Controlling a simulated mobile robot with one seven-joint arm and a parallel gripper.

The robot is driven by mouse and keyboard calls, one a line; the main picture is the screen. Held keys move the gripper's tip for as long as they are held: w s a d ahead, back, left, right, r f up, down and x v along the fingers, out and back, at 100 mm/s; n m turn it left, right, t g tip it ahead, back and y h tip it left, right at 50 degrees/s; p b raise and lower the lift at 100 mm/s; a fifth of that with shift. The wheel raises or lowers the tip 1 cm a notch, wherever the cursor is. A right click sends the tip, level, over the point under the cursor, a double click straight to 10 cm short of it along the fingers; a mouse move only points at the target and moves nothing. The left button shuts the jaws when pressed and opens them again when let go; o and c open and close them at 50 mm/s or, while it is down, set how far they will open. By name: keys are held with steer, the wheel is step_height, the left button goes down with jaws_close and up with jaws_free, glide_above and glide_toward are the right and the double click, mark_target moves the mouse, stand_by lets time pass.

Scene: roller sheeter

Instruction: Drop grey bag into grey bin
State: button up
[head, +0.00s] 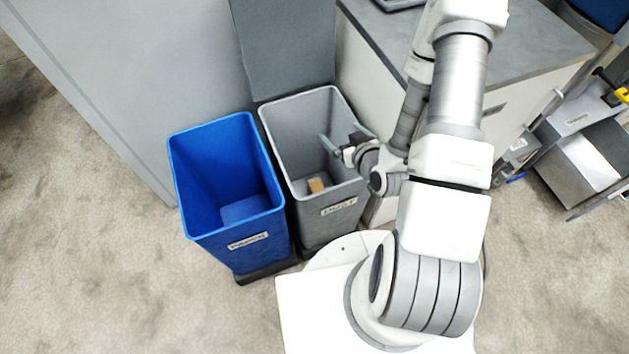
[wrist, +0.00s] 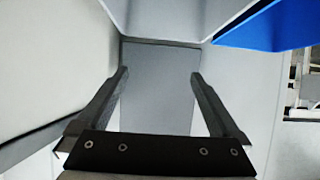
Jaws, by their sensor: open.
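The grey bin (head: 272,127) stands upright in the head view, to the right of the blue bin, with a white label on its front. My gripper (head: 344,138) is over the right part of its opening. In the wrist view my gripper (wrist: 159,74) is open, with nothing between its two dark fingers. I cannot make out a grey bag in either view. Part of the bin's inside is hidden by my gripper.
The blue bin (head: 183,180) stands close on the left; blue also shows at the upper right of the wrist view. A tall grey panel (head: 285,45) rises behind the grey bin. A grey-topped counter (head: 530,45) is at the right. The carpet at the lower left is clear.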

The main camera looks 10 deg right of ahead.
steer(key=shift+p+v, duration=1.15)
steer(key=shift+w, duration=0.1)
